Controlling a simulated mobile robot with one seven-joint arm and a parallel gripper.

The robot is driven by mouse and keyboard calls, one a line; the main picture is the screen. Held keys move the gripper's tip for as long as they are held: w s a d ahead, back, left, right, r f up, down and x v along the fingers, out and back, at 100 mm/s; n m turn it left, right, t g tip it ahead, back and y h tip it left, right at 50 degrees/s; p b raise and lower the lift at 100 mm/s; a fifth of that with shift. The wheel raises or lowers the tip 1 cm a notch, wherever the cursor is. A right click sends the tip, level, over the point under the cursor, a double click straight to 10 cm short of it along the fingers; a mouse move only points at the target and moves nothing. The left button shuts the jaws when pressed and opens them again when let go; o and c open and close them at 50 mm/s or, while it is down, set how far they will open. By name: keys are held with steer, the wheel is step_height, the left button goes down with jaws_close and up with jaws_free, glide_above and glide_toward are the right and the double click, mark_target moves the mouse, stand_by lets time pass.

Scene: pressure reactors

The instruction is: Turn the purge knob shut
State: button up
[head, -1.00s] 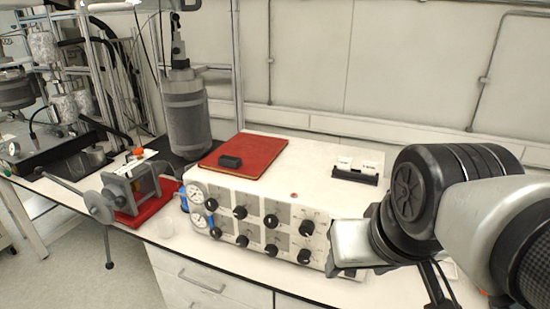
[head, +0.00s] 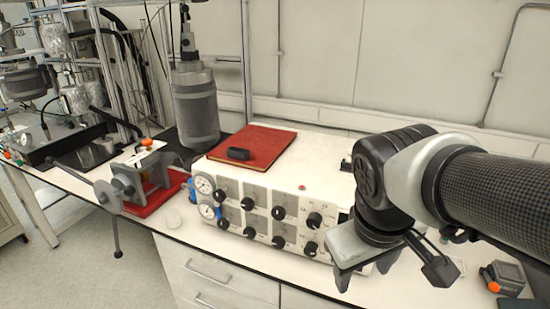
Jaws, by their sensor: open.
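A white control box (head: 255,177) stands on the bench, its front panel facing me. The panel carries two rows of black round knobs, such as an upper right knob (head: 314,220) and a lower right knob (head: 310,249). Two round gauges (head: 204,185) sit at the panel's left end. The labels are too small to read, so I cannot tell which knob is the purge knob. My gripper (head: 364,272) is open and empty, pointing down just right of the panel and apart from the knobs. It hides the box's right end.
A red pad (head: 262,143) with a small black block (head: 238,154) lies on the box. Left of it are a clamp-like device on a red base (head: 152,201) and a grey cylinder (head: 196,108). A dark handheld device (head: 503,278) lies at the right.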

steer(key=w+f+n+g+h+b, duration=0.1)
steer(key=w+f+n+h, duration=0.1)
steer(key=f+n, duration=0.2)
steer(key=w+f+n+g+h, duration=0.1)
steer(key=w+f+n+h, duration=0.1)
steer(key=f+n+h, duration=0.15)
steer(key=n+t+b, duration=0.3)
steer(key=n+t, duration=1.2)
steer(key=n, duration=1.4)
glide_toward(277, 245)
steer(key=shift+h, duration=0.35)
steer(key=x, duration=1.1)
steer(key=shift+w+a+p, duration=0.1)
steer(key=shift+w+p, duration=0.05)
steer(key=shift+p, duration=0.2)
steer(key=c, duration=1.1)
